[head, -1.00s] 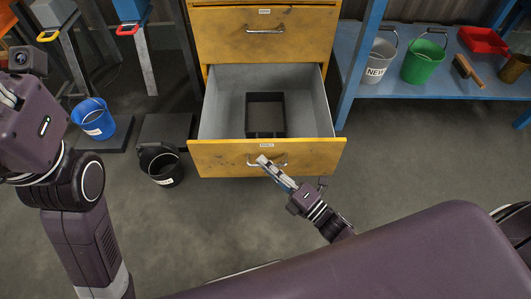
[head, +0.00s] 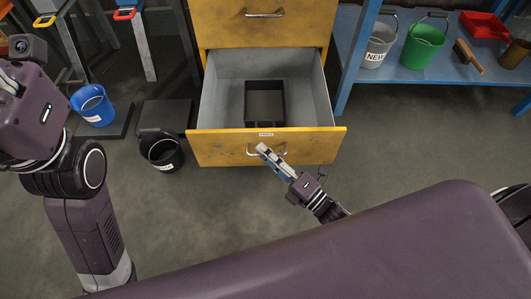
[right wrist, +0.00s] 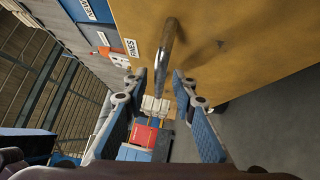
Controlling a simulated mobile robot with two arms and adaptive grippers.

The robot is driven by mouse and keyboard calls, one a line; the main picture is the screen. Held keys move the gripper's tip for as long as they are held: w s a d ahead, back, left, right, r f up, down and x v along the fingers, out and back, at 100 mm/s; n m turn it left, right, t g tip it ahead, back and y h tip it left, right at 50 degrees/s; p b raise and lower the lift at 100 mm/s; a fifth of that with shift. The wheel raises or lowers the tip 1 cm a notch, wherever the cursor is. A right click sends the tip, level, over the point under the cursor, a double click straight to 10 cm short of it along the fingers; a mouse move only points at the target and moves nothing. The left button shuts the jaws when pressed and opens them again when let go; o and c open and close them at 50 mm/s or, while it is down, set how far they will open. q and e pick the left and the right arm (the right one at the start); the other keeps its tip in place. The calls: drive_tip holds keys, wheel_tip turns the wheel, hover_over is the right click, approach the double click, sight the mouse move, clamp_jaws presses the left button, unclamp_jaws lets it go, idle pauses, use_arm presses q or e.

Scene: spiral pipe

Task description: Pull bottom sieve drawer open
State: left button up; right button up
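The bottom drawer (head: 212,146) has a worn yellow front and grey sides. It stands well out from the cabinet, with a black square frame (head: 264,86) inside. Its metal handle (head: 281,152) is partly covered by my right gripper (head: 263,150). In the right wrist view, the handle (right wrist: 168,45) runs between the two fingers of the right gripper (right wrist: 160,78), with gaps on both sides. The fingers are apart, and I see no grip on the handle. A "FINES" label (right wrist: 130,47) shows beside it. My left gripper (head: 8,82) is at the left edge, its fingertips partly cut off.
The yellow cabinet (head: 225,31) has another drawer above. A black bucket (head: 163,157) and blue bucket (head: 95,108) stand on the left. A blue shelf (head: 400,72) at right holds a grey bucket (head: 380,45) and green bucket (head: 422,45). The floor before the drawer is clear.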

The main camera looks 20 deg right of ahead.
drive_tip(key=v, duration=1.2)
